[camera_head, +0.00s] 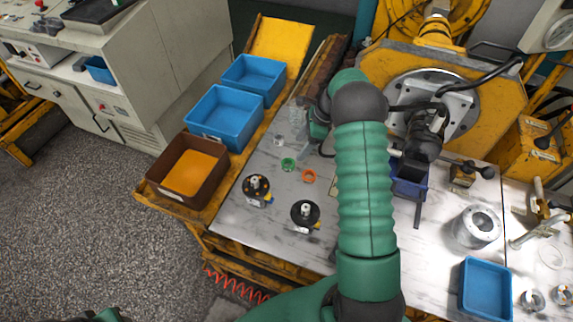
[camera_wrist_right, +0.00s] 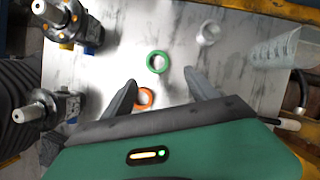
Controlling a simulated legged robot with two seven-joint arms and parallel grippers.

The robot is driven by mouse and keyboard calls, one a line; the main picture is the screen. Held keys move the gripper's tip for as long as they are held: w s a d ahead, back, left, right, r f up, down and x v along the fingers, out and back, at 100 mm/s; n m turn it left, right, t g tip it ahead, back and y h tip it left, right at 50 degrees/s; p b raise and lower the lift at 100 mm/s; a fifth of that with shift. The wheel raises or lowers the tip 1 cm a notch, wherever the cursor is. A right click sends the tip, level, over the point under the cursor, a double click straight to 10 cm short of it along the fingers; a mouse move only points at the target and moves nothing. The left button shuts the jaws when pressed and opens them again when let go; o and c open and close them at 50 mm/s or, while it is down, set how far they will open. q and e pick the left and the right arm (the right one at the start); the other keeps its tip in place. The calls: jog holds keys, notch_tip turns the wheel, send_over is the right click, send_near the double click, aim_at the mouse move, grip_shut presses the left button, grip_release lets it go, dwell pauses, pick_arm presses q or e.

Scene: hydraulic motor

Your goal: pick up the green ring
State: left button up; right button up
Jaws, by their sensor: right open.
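The green ring (camera_head: 288,164) lies flat on the marble-patterned worktop, left of my right gripper (camera_head: 318,146) in the head view. In the right wrist view the green ring (camera_wrist_right: 158,62) shows whole, just beyond and between the fingertips of my right gripper (camera_wrist_right: 160,78). That gripper is open, with nothing held between its fingers. In the head view my right arm partly hides the gripper. My left gripper does not show.
An orange ring (camera_wrist_right: 144,98) lies close to the left finger. A pale metal ring (camera_wrist_right: 208,33) lies beyond the right finger. Two black-flanged parts (camera_head: 257,190) (camera_head: 305,214) stand nearby. A clear container (camera_wrist_right: 278,48) stands at right in the wrist view.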

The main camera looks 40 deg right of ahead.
aim_at(291, 161)
jog(key=x, duration=0.4)
jog(key=shift+w+a+r, duration=0.1)
jog(key=shift+r, duration=0.05)
jog(key=shift+w+a+f, duration=0.1)
jog(key=shift+a+f, duration=0.3)
jog(key=shift+a, duration=0.15)
jog(key=x, duration=0.4)
jog(key=shift+s+d+f+b, duration=0.15)
jog(key=shift+s+f+b, duration=0.05)
jog(key=shift+b, duration=0.1)
jog(key=shift+w+d+f, duration=0.1)
jog(key=shift+d+f, duration=0.05)
jog(key=shift+f, duration=0.05)
jog(key=shift+r, duration=0.1)
jog(key=c, duration=1.4)
